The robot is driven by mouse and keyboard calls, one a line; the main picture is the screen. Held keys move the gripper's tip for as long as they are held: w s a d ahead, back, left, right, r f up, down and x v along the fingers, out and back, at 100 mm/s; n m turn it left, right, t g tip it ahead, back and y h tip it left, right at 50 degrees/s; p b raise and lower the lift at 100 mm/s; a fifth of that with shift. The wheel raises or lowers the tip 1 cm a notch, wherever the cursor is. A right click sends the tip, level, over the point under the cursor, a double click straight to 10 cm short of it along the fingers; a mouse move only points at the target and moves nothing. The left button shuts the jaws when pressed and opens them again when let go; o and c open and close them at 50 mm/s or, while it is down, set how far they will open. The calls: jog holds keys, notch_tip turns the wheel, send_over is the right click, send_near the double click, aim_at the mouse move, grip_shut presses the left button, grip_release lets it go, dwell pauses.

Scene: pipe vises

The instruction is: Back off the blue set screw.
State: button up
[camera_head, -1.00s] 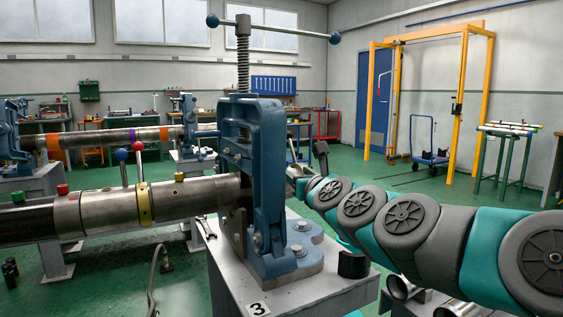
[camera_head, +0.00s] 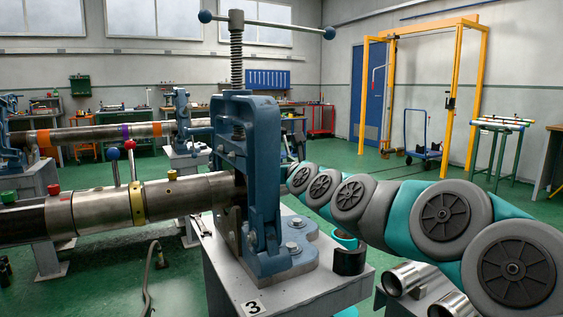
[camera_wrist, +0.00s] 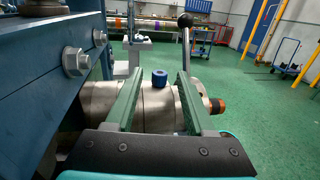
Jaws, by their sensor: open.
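The blue set screw (camera_wrist: 160,77) is a short blue knob with a socket in its top. It stands upright on a steel collar (camera_wrist: 158,105) around the pipe in the wrist view. My gripper (camera_wrist: 161,73) is open, one finger to each side of the screw in the picture, with visible gaps. I cannot tell the fingertips' exact height against it. In the head view the screw and my gripper are hidden behind the blue vise (camera_head: 262,185) and my arm.
A black-knobbed lever (camera_wrist: 186,45) rises just right of the right finger. The vise's blue side with large bolts (camera_wrist: 75,62) is close on the left. Green floor (camera_wrist: 255,100) is open beyond.

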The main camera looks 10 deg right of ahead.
grip_shut()
dwell(0.5)
